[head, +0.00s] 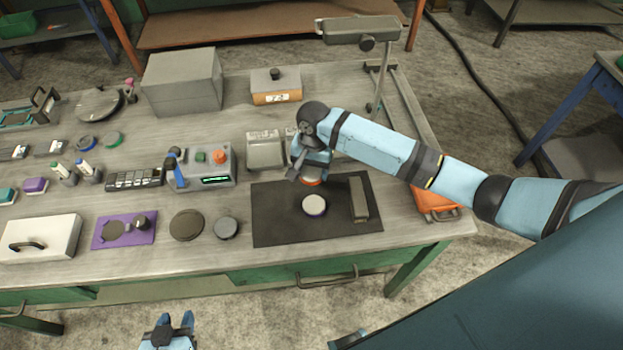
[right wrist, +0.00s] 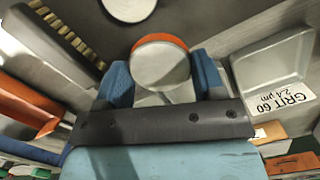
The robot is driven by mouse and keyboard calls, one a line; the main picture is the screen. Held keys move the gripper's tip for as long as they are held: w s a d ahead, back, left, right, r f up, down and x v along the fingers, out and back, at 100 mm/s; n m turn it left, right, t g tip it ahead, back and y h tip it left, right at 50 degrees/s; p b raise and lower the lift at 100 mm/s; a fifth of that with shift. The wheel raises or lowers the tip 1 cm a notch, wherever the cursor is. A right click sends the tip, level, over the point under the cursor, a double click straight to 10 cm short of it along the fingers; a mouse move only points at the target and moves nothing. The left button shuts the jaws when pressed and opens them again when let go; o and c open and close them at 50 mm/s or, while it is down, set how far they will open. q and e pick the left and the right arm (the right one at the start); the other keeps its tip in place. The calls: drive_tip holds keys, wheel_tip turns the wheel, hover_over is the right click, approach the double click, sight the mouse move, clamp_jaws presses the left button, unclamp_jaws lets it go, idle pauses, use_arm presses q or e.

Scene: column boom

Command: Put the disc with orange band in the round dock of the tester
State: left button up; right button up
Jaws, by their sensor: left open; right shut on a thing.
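The disc with orange band (head: 312,182) is in my right gripper (head: 308,178), above the back part of the dark mat (head: 275,230). In the right wrist view, the disc (right wrist: 160,64) shows a pale round face and orange rim between the two blue fingers. My left gripper (head: 176,322) is open and empty, in front of the table at the bottom of the head view. The grey box with a lit display, an orange knob and a blue lever (head: 222,169) looks like the tester, left of the mat.
A white disc with purple band (head: 314,206) and a brush (head: 358,198) lie on the mat. The brush also shows in the right wrist view (right wrist: 50,45). A labelled grit tray (right wrist: 275,70) is close to the right gripper. Dark round pieces (head: 187,225) lie left of the mat.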

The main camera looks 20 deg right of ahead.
sight(312, 187)
drive_tip(key=shift+f, duration=2.55)
drive_tip(key=shift+f, duration=0.15)
drive_tip(key=o, duration=1.1)
drive_tip(key=shift+o, duration=0.2)
